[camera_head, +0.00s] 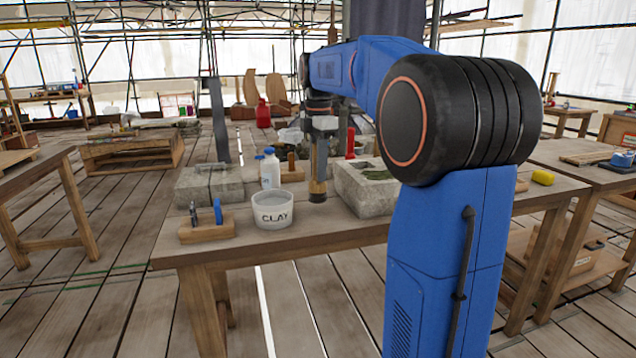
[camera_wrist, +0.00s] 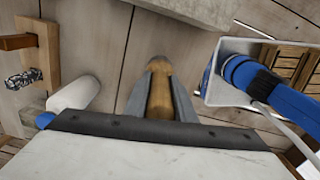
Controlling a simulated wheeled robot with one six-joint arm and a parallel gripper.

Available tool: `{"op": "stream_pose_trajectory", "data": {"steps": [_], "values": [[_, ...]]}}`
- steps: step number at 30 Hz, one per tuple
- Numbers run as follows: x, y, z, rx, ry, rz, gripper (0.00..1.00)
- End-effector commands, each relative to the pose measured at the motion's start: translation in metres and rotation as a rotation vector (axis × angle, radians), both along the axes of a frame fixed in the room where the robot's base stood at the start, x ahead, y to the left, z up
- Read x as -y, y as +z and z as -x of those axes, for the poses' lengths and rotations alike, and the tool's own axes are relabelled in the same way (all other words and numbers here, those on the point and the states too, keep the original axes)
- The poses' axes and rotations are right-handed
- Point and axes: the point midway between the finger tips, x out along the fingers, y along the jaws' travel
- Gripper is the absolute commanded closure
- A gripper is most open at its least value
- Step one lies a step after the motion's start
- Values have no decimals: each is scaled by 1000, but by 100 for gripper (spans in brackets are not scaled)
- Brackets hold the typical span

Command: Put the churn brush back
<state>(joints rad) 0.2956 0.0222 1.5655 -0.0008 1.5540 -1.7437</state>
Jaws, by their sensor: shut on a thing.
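My gripper (camera_head: 320,150) points down over the middle of the workbench and is shut on a brush, which I take for the churn brush (camera_head: 317,188). The brush hangs upright, with a light wooden upper part and a dark lower end; I cannot tell whether it touches the bench top. In the wrist view its rounded wooden handle (camera_wrist: 160,92) sits between my two grey fingers (camera_wrist: 160,98).
A white bottle (camera_head: 270,170) with a blue cap stands behind the tub. A wooden rack (camera_head: 207,231) with upright tools is at the front left. A grey stone block (camera_head: 208,184) lies behind it. A wooden holder (camera_head: 293,174) stands behind the brush. A yellow block (camera_head: 543,177) lies far right.

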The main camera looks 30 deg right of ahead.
Motion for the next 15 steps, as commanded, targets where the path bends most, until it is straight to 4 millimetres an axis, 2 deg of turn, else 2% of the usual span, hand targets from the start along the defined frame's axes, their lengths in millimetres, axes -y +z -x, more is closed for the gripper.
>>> {"op": "stream_pose_trajectory", "data": {"steps": [9, 15], "values": [[0, -36, 0, 0, 0, 0, 100], [0, -38, 0, 1, 0, 0, 100]]}}
